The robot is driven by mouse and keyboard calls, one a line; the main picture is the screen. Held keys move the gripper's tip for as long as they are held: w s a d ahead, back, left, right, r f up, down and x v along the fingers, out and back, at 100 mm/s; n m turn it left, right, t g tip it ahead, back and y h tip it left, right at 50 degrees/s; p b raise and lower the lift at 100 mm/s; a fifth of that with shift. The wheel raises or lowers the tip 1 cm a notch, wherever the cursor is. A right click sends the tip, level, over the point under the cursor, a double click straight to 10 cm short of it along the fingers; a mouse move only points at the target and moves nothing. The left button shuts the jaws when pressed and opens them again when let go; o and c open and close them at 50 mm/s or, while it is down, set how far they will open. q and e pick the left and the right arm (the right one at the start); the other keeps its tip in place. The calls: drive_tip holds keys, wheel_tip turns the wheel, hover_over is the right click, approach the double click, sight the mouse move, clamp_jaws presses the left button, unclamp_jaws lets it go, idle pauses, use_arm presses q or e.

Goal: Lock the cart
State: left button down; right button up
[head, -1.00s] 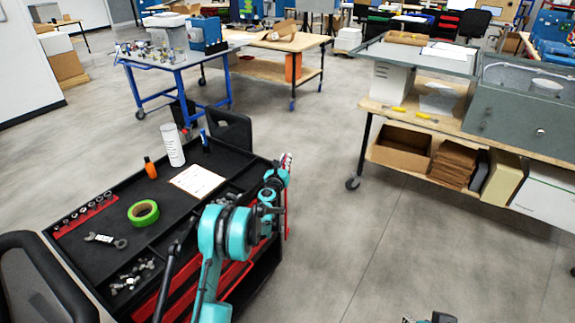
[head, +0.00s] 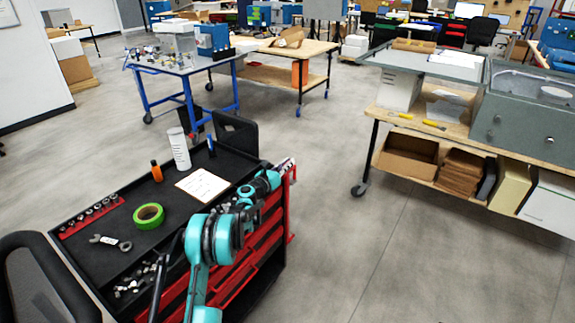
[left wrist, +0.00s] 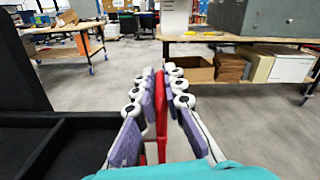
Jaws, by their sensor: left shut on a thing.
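The cart (head: 95,247) is a black-topped tool cart with red drawer fronts (head: 262,238) on its right side, in the lower left of the head view. My left gripper (head: 287,166) is at the cart's far right corner. In the left wrist view its purple-padded fingers (left wrist: 162,92) are closed around an upright red bar (left wrist: 161,120). The red bar also shows along the cart's right edge in the head view (head: 291,212). My left arm hides part of the drawer side. My right gripper is not seen.
A green tape roll (head: 148,215), white cylinder (head: 179,148), orange bottle (head: 156,171) and paper (head: 202,186) are on the cart top. A workbench (head: 440,126) stands at right, with open floor between.

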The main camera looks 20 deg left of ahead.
use_arm(q)
drive_tip(key=shift+a, duration=0.1)
drive_tip(key=c, duration=1.6)
unclamp_jaws()
drive_tip(key=shift+w, duration=0.1)
drive_tip(key=v, duration=1.2)
